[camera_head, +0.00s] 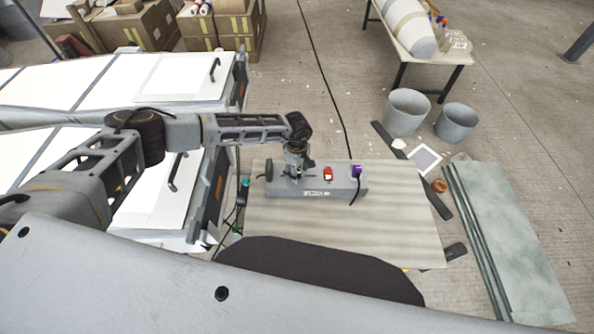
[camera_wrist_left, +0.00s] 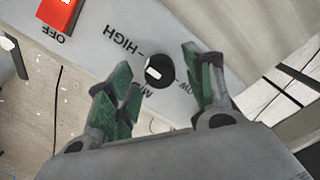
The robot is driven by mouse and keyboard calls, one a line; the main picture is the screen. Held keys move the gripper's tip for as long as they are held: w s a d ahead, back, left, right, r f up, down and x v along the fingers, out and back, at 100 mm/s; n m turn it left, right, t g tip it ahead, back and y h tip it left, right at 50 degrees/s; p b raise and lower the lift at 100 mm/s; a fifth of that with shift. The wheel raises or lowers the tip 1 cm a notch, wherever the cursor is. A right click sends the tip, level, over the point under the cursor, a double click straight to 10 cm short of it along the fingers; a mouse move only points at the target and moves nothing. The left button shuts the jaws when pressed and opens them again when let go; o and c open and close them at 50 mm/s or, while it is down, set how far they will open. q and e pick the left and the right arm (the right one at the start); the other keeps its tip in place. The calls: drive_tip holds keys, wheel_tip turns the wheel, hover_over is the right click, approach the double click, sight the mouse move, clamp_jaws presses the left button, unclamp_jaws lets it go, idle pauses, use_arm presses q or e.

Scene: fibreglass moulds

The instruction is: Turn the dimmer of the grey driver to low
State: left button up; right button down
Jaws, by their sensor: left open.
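The grey driver (camera_head: 345,188) lies on the table in the head view, a long box with a red switch (camera_head: 328,174) on top. In the left wrist view its dimmer is a round black knob (camera_wrist_left: 163,70) with a white mark on its left part, on the side between HIGH and MID. The LOW label is partly hidden by a finger. My left gripper (camera_head: 296,175) is above the left half of the driver. In the wrist view its green-padded fingers (camera_wrist_left: 163,88) are open on either side of the knob, with visible gaps; contact is not seen. My right gripper is not in view.
The striped tabletop (camera_head: 390,225) is mostly clear in front of the driver. A purple plug (camera_head: 356,171) with a black cable is at the driver's right end. White cabinets (camera_head: 150,215) stand left; grey buckets (camera_head: 406,112) and greenish sheets (camera_head: 515,240) lie right.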

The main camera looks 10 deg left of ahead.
use_arm(q)
drive_tip(key=shift+f, duration=0.35)
drive_tip(key=c, duration=1)
